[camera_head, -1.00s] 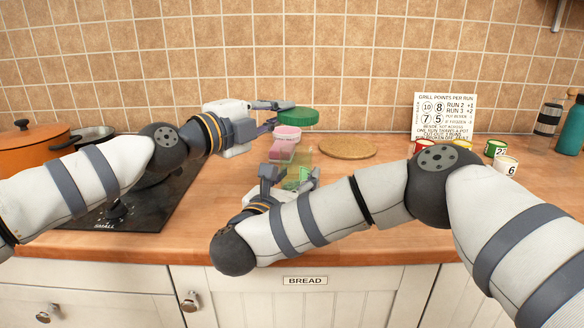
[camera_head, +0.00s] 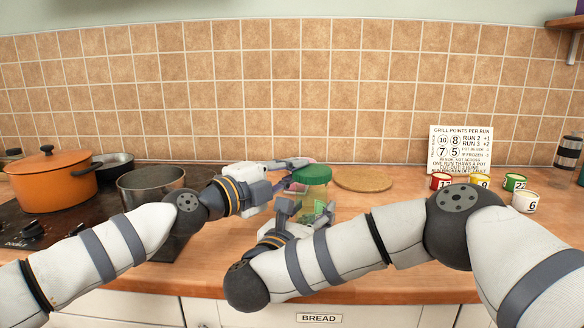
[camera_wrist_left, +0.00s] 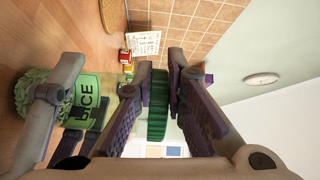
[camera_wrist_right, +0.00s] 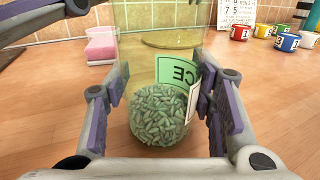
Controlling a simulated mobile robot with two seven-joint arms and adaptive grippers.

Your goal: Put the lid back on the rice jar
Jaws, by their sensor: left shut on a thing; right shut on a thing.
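The rice jar (camera_head: 318,207) is clear and yellowish, with a green label (camera_wrist_right: 178,68) and green grains in its lower part. It stands upright on the counter. My right gripper (camera_wrist_right: 158,92) is shut around its sides, low in the head view (camera_head: 303,214). The green lid (camera_head: 312,174) is level, directly above the jar's mouth in the head view. My left gripper (camera_wrist_left: 157,75) is shut on the lid's edges, and the lid shows edge-on between its fingers (camera_wrist_left: 157,110). The jar's rim is hidden, so I cannot tell whether the lid touches it.
An orange pot (camera_head: 53,180) and a steel pot (camera_head: 150,184) are at the left.

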